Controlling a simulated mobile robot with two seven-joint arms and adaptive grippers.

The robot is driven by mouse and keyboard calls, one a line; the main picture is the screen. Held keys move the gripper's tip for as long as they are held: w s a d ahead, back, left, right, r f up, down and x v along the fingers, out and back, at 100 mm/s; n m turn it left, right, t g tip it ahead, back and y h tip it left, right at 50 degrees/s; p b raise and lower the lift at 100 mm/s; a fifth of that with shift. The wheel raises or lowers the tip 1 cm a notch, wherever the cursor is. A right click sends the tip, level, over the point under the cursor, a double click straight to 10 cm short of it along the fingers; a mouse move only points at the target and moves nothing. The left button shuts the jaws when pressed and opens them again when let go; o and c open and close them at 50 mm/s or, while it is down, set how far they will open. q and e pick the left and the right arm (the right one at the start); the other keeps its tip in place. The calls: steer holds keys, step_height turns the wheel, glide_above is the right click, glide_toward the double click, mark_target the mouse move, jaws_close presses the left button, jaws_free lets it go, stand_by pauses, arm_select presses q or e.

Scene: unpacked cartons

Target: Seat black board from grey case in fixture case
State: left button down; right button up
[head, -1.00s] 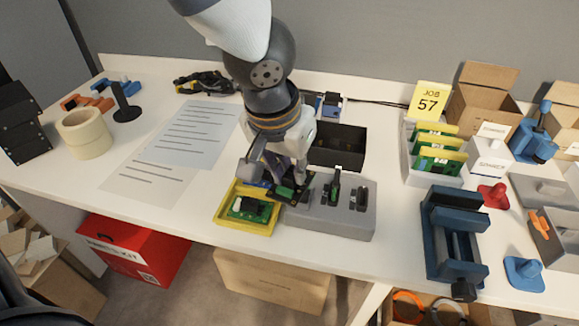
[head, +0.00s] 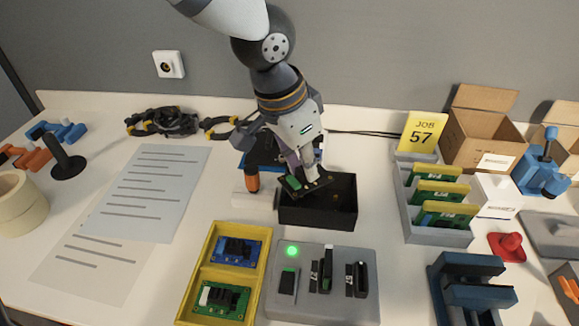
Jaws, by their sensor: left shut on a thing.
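My left gripper (head: 306,178) is shut on a black board (head: 318,188) with a green part at its left end. It holds the board tilted over the open black box (head: 318,217); I cannot tell whether they touch. A grey block (head: 348,257) with several dark slots or connectors stands in front, with a lit green light at its upper left. A yellow tray (head: 209,252) beside it holds a blue board (head: 237,251) and a green board (head: 221,299). I cannot tell which one is the fixture case. My right gripper is not in view.
A grey rack (head: 440,238) with several green boards stands right, by a yellow JOB 57 sign (head: 422,132). An orange-handled tool (head: 252,178) stands left of the black box. Paper sheets lie left.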

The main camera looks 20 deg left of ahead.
mark_target(320, 165)
arm_select(q)
steer(key=w+m, duration=0.2)
steer(key=m, duration=0.1)
steer(key=w+d+m+g+h, duration=0.1)
steer(key=m, duration=0.1)
steer(key=shift+w+d+r, duration=0.1)
steer(key=shift+w+r, duration=0.05)
steer(key=shift+r, duration=0.2)
steer(key=m, duration=0.1)
steer(key=w+m, duration=0.1)
steer(key=shift+d+r+m+g, duration=0.1)
steer(key=shift+r+m+g, duration=0.25)
steer(key=shift+m+g, duration=0.05)
steer(key=shift+f+b, duration=0.8)
steer(key=shift+f, duration=1.55)
steer(key=shift+r, duration=0.1)
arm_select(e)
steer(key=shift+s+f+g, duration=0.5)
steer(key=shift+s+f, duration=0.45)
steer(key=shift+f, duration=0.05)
arm_select(q)
steer(key=shift+f+b, duration=0.3)
steer(key=shift+f, duration=2.9)
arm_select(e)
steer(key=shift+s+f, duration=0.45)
arm_select(q)
steer(key=shift+f, duration=0.1)
